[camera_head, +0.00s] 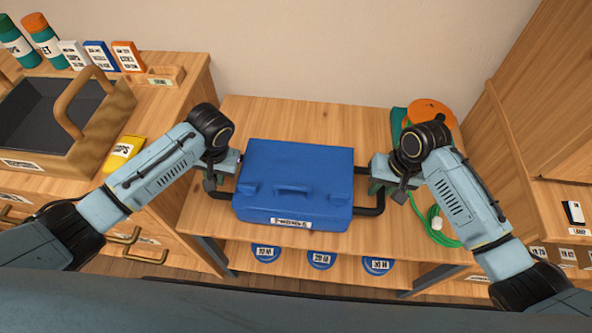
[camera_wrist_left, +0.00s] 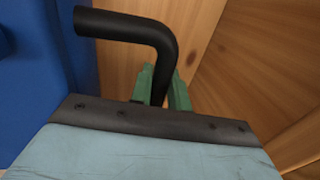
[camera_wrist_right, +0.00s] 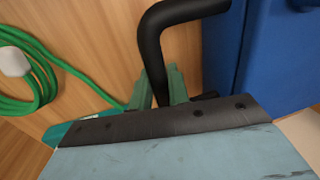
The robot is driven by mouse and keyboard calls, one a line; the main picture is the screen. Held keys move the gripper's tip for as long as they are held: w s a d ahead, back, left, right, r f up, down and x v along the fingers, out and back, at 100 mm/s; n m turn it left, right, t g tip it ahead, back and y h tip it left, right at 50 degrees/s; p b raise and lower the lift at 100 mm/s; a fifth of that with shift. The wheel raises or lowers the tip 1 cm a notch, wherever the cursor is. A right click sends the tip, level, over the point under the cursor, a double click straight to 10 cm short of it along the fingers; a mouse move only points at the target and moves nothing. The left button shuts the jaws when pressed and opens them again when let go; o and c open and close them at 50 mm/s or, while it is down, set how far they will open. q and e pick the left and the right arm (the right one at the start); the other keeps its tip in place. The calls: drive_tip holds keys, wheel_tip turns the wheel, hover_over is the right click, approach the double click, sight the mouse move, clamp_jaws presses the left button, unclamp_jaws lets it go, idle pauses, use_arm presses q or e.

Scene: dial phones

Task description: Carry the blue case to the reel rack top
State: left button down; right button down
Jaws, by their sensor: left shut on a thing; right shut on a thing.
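The blue case (camera_head: 300,172) is in the middle of the head view, over the wooden top (camera_head: 372,121) of a low rack that has reels beneath it. It has black side handles and a label on its front. My left gripper (camera_head: 218,181) is shut on its left handle, and the left wrist view shows the green fingers around the black bar (camera_wrist_left: 158,60). My right gripper (camera_head: 385,182) is shut on its right handle (camera_wrist_right: 155,50). I cannot tell whether the case touches the wood.
A green cable (camera_head: 436,226) and an orange reel (camera_head: 431,110) lie at the right of the top. Blue reels (camera_head: 320,260) sit below. At left, a counter holds a wooden carrier (camera_head: 100,135), a yellow packet (camera_head: 124,152), bottles and boxes. A wooden cabinet (camera_head: 551,100) stands right.

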use_arm(q)
drive_tip(key=shift+f+b, duration=0.35)
drive_tip(key=shift+f, duration=0.1)
use_arm(e)
drive_tip(key=shift+f, duration=0.45)
use_arm(q)
drive_tip(key=c, duration=1.3)
unclamp_jaws()
drive_tip(key=shift+c, duration=0.2)
use_arm(e)
drive_tip(key=c, duration=1.3)
unclamp_jaws()
drive_tip(key=shift+c, duration=0.2)
use_arm(q)
drive_tip(key=v, duration=1.2)
use_arm(e)
wheel_tip(320, 180, up, 12)
drive_tip(key=d, duration=0.2)
use_arm(q)
drive_tip(key=shift+s+r, duration=0.1)
use_arm(e)
drive_tip(key=shift+d, duration=0.1)
